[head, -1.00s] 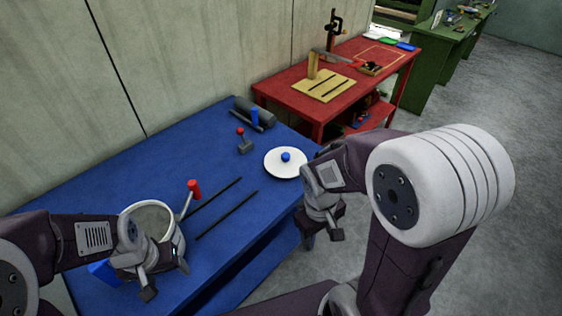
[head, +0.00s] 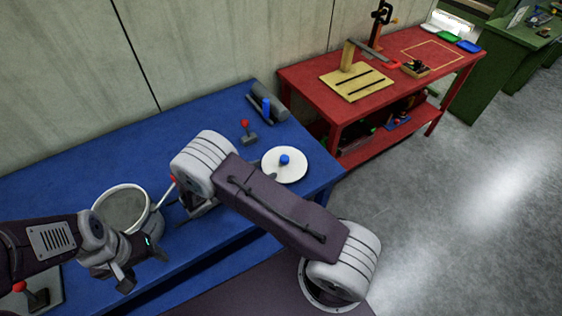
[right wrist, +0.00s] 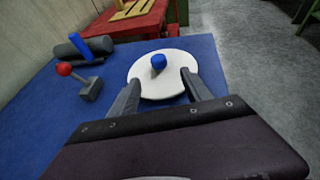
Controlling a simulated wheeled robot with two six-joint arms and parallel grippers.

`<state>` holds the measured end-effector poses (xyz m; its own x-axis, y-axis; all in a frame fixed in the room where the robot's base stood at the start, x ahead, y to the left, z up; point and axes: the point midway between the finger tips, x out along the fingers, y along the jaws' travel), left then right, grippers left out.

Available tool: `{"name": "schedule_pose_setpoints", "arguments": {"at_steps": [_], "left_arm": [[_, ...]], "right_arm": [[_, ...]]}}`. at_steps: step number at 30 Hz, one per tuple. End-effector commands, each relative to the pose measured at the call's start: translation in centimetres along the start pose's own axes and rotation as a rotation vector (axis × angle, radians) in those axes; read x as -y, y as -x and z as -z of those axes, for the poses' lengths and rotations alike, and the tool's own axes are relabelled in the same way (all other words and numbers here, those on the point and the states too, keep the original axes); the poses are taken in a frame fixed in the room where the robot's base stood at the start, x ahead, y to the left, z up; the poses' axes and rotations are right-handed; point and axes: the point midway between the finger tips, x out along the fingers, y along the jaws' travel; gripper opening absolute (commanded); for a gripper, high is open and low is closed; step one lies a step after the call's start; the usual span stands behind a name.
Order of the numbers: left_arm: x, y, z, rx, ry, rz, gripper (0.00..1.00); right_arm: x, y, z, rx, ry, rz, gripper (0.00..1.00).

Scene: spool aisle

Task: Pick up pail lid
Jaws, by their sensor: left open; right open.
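The pail lid (head: 293,172), a white disc with a blue knob (head: 284,159), lies flat on the blue table near its right end. It also shows in the right wrist view (right wrist: 150,88). My right gripper (right wrist: 160,76) is open and empty, its two fingers pointing at the lid with the knob ahead between them; whether they touch the lid I cannot tell. In the head view my right arm hides most of this gripper. A grey pail (head: 125,208) with a pale rim stands at the table's left. My left gripper (head: 143,267) is open and empty in front of it.
A red-knobbed grey block (head: 248,134) and a dark grey cylinder with a blue bar (head: 267,104) sit behind the lid. A red table (head: 310,80) with a wooden board stands beyond. The blue table's back left (head: 90,165) is clear.

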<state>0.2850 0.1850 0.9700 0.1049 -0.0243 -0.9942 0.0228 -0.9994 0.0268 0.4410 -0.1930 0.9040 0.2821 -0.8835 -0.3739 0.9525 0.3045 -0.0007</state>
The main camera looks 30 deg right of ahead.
Motion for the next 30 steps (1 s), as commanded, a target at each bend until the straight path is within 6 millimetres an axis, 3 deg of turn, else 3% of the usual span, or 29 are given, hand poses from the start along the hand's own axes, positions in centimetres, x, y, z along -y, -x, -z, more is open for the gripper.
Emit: {"name": "schedule_pose_setpoints", "arguments": {"at_steps": [6, 12, 19, 27, 28, 30], "left_arm": [[0.0, 0.7, 0.1, 0.0, 0.0, 0.0, 0.67], [0.0, 0.9, 0.1, 0.0, 0.0, 0.0, 0.67], [0.0, 1.8, 0.2, 0.0, 0.0, 0.0, 0.67], [0.0, 1.7, 0.2, 0.0, 0.0, 0.0, 0.67], [0.0, 1.7, 0.2, 0.0, 0.0, 0.0, 0.67], [0.0, 1.7, 0.2, 0.0, 0.0, 0.0, 0.67]], "right_arm": [[0.2, -3.4, -0.1, 0.0, 0.0, 0.008, 0.57], [0.1, -4.3, -0.1, -0.002, -0.002, 0.007, 0.57], [-0.3, -8.3, 0.0, -0.001, -0.001, 0.009, 0.57], [-0.4, -9.1, 0.2, -0.002, -0.002, 0.005, 0.57], [-0.4, -9.1, 0.2, -0.002, -0.002, 0.005, 0.54], [-0.4, -9.0, 0.1, -0.002, -0.002, 0.005, 0.35]]}}
